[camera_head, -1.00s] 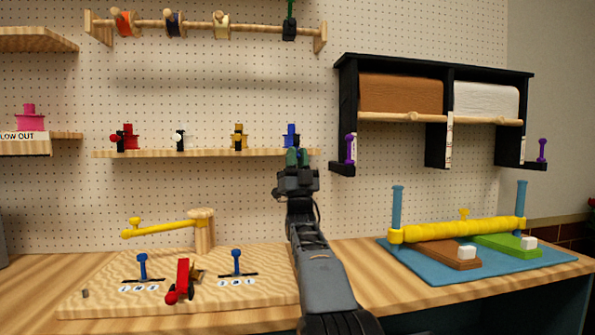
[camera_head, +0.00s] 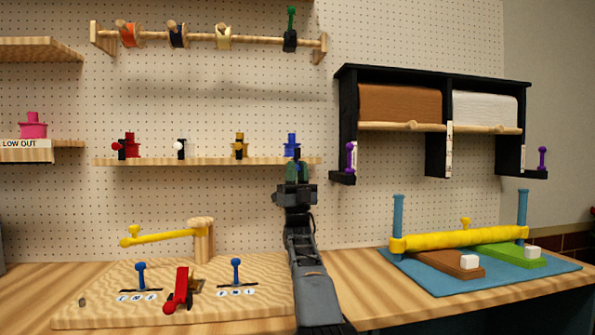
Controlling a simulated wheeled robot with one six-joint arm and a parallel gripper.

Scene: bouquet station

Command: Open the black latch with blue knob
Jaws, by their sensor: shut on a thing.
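A blue spool-shaped piece (camera_head: 291,141) stands at the right end of the middle shelf. The blue knob (camera_head: 297,153) of the black latch shows as a small dark blue tip just in front of it. My gripper (camera_head: 297,168) is upright at this shelf end, its green fingers closed around the knob. The black latch body is hidden behind my fingers and wrist, so its position cannot be told.
The wooden shelf (camera_head: 200,161) also bears red, white and yellow-knobbed fittings to the left. A black cabinet (camera_head: 347,120) hangs close on the right. Below, a wooden board (camera_head: 100,307) carries a yellow arm (camera_head: 165,237) and blue-knobbed levers.

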